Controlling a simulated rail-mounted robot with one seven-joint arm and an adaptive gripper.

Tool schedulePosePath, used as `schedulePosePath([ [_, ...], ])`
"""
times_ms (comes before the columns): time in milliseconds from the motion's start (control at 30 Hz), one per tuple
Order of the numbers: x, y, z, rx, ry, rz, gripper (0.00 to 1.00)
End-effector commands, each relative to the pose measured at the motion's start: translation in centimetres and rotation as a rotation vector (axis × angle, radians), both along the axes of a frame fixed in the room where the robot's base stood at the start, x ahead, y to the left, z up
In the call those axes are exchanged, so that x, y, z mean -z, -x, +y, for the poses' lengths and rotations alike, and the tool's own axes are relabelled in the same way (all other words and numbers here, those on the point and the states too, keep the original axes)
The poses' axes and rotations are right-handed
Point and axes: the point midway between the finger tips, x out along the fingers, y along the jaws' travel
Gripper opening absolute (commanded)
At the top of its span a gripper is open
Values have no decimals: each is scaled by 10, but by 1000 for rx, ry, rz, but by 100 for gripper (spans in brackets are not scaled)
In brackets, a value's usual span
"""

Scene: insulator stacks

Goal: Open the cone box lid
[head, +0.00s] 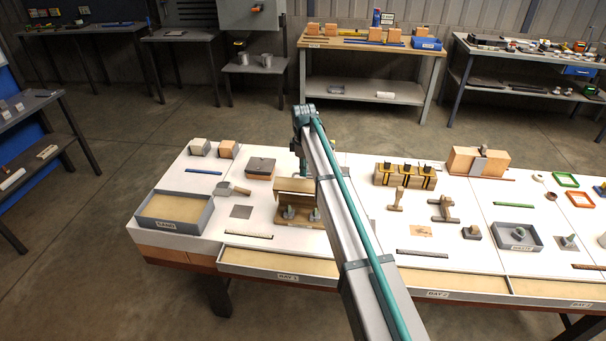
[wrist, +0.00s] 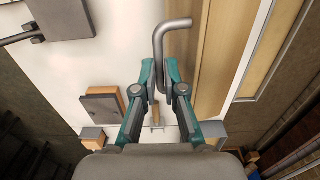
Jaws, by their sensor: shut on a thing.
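The box that I take for the cone box (head: 290,216) stands on the white table in the head view. It has a wooden base with grey-green cone pieces (head: 314,214) at its front and a tan wooden panel (head: 294,185) above them. My gripper (wrist: 160,75) is shut on a grey bent rod (wrist: 172,25), like a hook, whose upper end bends to the right. A wooden part (wrist: 155,112) shows between the fingers. A wooden panel (wrist: 212,60) lies right of the rod in the wrist view; I cannot tell whether the rod touches it. My arm hides the box's right side in the head view.
A dark-lidded wooden block (head: 260,166), a grey scoop-like tool (head: 234,188) and a grey tray (head: 175,211) lie to the left. A wooden stand with black-topped pieces (head: 405,175) is to the right. Bare white table shows between them.

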Motion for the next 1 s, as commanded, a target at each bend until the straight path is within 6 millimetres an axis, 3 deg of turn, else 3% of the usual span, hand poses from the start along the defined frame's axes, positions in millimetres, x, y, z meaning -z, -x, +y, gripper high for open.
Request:
schedulePosePath([
  [300,9,-29,-1,-1,-2,0,0],
  [533,13,-39,-2,-1,-2,1,1],
  [733,12,-37,-2,-1,-1,2,34],
  [1000,12,-37,-2,-1,-1,2,35],
])
